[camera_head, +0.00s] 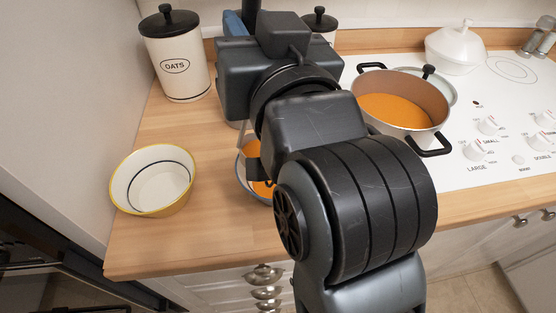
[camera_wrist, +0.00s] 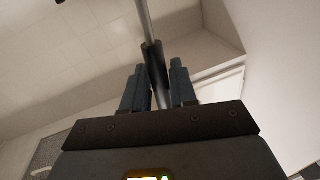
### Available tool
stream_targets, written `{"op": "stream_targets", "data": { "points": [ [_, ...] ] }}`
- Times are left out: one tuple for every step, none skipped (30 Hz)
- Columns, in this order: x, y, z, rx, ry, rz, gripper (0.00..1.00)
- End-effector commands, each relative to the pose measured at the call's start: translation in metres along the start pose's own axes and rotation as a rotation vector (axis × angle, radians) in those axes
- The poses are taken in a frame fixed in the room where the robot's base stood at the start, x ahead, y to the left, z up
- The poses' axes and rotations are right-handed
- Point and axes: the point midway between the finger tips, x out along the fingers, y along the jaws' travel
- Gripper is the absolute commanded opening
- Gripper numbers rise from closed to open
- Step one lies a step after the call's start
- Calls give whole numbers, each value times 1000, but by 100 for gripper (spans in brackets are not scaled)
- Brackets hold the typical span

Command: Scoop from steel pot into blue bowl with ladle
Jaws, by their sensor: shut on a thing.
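The steel pot (camera_head: 418,88) stands on the white stovetop, with orange soup inside and black handles. The blue bowl (camera_head: 241,176) sits on the wooden counter, mostly hidden behind my arm; some orange soup shows in it. My gripper (camera_wrist: 158,88) is shut on the dark grip of the ladle (camera_wrist: 153,62), whose metal shaft runs up out of the wrist view. In the head view my gripper is mostly hidden by my own wrist, with a blue finger showing at the top.
A white bowl with a yellow rim (camera_head: 153,181) stands on the counter at left. An oats canister (camera_head: 176,55) is behind it, and another black-lidded canister (camera_head: 320,22) is partly hidden. A white lidded dish (camera_head: 456,48) stands behind the pot. Stove knobs (camera_head: 487,126) lie to the right.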

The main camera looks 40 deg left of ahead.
Motion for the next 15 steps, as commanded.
{"op": "stream_targets", "data": {
  "points": [
    [0,1,0,3,2,1,0],
    [0,1,0,5,2,1,0],
    [0,2,0,7,3,1,0],
    [-1,2,0,9,3,1,0],
    [-1,3,0,11,4,1,0],
    [-1,3,0,13,4,1,0],
    [-1,4,0,15,5,1,0],
    [-1,4,0,17,5,1,0],
    [-1,5,0,20,6,1,0],
    [-1,5,0,22,6,1,0],
    [-1,6,0,24,7,1,0],
    [-1,6,0,27,7,1,0],
    [-1,6,0,29,7,1,0],
    [-1,7,-1,31,8,1,0],
    [-2,7,-1,34,8,1,0]
  ]
}}
